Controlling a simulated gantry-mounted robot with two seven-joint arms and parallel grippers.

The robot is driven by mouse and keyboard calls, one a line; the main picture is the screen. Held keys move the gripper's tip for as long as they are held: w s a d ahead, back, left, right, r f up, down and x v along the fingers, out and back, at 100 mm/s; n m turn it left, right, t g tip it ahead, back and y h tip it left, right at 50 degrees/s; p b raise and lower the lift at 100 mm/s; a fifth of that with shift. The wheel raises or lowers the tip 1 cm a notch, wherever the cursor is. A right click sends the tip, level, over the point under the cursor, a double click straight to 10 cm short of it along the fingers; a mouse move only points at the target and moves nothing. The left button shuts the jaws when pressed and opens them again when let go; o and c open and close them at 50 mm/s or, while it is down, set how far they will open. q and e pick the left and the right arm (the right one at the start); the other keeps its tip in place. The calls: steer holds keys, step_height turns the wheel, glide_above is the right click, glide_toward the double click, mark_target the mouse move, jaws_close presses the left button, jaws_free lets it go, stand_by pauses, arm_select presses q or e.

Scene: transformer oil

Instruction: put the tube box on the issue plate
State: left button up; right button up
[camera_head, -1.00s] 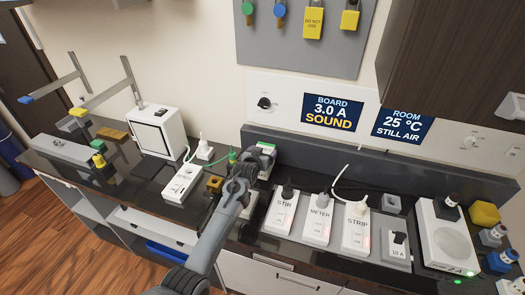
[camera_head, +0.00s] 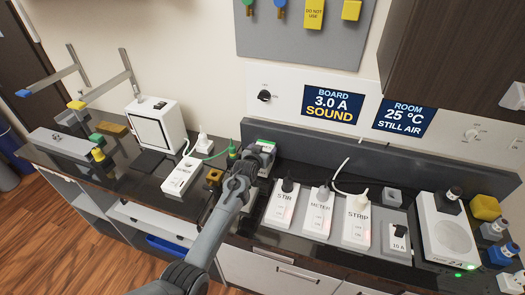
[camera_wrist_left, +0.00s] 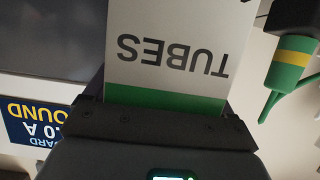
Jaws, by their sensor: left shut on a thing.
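My left gripper (camera_head: 245,166) is shut on the tube box (camera_head: 266,147), a white box with a green band. In the left wrist view the tube box (camera_wrist_left: 172,50) shows the word TUBES upside down, with its green end between the jaws. In the head view the gripper and wrist hide part of the box, and I cannot tell whether it touches the counter. I cannot tell which surface is the issue plate. My right gripper is not in view.
A green plug with a yellow band (camera_wrist_left: 291,65) is close beside the box. A white power strip (camera_head: 181,177) lies left of the gripper, and a white cabinet (camera_head: 152,133) stands farther left. Switch boxes, such as METER (camera_head: 318,213), crowd the right. A grey wall (camera_head: 350,166) runs behind.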

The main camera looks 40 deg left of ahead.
arm_select(q)
steer(key=shift+f, duration=0.25)
steer(key=o, duration=1.1)
steer(key=shift+c, duration=0.2)
steer(key=p+v, duration=0.1)
steer(key=v, duration=0.9)
steer(key=shift+s+r, duration=0.15)
steer(key=shift+s, duration=0.2)
steer(key=shift+d, duration=0.1)
steer(key=shift+r, duration=0.1)
